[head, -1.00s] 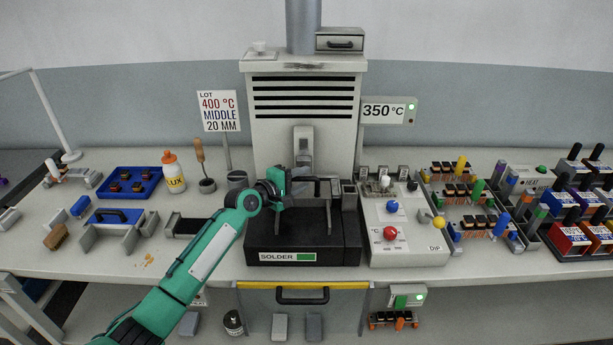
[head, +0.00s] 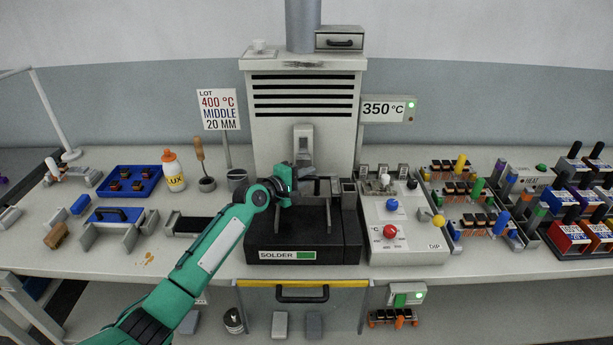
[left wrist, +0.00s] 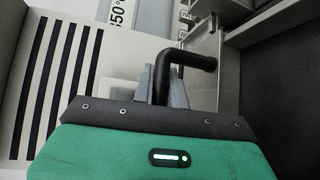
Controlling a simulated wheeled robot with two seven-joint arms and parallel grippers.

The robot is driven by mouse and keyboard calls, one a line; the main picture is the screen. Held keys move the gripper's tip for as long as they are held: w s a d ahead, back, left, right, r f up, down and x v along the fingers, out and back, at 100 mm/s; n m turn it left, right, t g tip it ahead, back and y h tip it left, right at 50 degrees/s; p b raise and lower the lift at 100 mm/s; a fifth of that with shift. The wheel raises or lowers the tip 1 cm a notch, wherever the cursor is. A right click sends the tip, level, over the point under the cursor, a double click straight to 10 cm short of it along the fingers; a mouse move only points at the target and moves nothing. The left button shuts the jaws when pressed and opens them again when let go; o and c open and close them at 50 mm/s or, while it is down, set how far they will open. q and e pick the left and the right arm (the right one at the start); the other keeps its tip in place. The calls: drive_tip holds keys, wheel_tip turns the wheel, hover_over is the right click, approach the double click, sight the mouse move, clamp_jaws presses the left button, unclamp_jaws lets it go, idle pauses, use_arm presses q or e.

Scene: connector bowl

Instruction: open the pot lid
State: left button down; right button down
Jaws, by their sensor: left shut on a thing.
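The black solder pot (head: 275,242), with its SOLDER label, stands at the centre in front of the grey hood. My right gripper is in neither view.
A grey control panel (head: 405,245) with red and blue knobs adjoins the pot on the right. A metal cup (head: 237,180) and a brush holder (head: 207,184) stand left of the gripper. The hood (head: 303,135) rises close behind.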

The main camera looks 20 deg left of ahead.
use_arm(q)
drive_tip(key=shift+s+d+p, duration=0.1)
drive_tip(key=shift+s+p, duration=0.25)
drive_tip(key=shift+p, duration=0.05)
drive_tip(key=s+p, duration=0.2)
drive_tip(key=s+d+p, duration=0.1)
drive_tip(key=s+p, duration=0.1)
drive_tip(key=s+d+p, duration=0.1)
drive_tip(key=s, duration=0.2)
drive_tip(key=shift+s+p, duration=0.1)
drive_tip(key=shift+p, duration=0.3)
drive_tip(key=shift+s+d, duration=0.15)
drive_tip(key=shift+s, duration=0.35)
drive_tip(key=c, duration=1.4)
unclamp_jaws()
drive_tip(key=b+v, duration=0.2)
drive_tip(key=v, duration=1.1)
drive_tip(key=shift+s+a, duration=0.2)
drive_tip(key=shift+s, duration=0.15)
